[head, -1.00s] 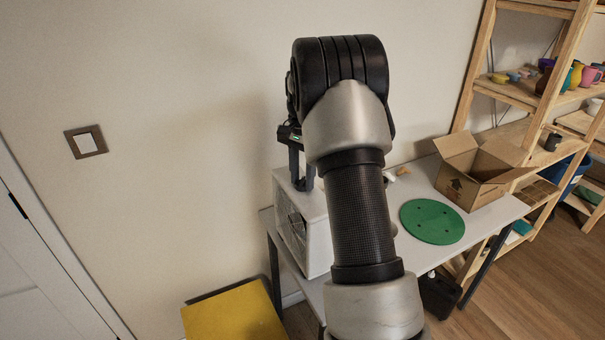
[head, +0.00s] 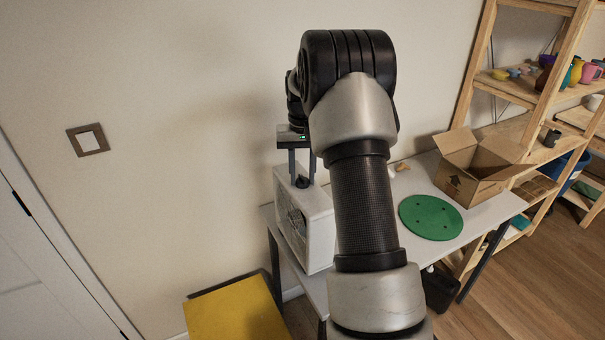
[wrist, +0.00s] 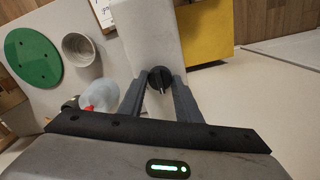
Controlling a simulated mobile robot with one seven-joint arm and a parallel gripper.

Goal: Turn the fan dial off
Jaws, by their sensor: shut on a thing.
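The white box-shaped fan (head: 318,232) stands at the left end of the table, its grille facing front left. Its dark round dial (head: 302,182) is on the top face. The dial also shows in the wrist view (wrist: 160,78), with a light pointer mark on it. My gripper (head: 302,180) points down at the fan's top. In the wrist view my gripper's two fingertips (wrist: 160,84) are on both sides of the dial and shut on it. My arm hides part of the table behind the fan.
A green round disc (head: 431,217) and an open cardboard box (head: 476,174) are on the table (head: 492,212). A bowl (wrist: 81,51) and a bottle with a red part (wrist: 101,95) show near the fan. A yellow surface (head: 237,312) is at lower left.

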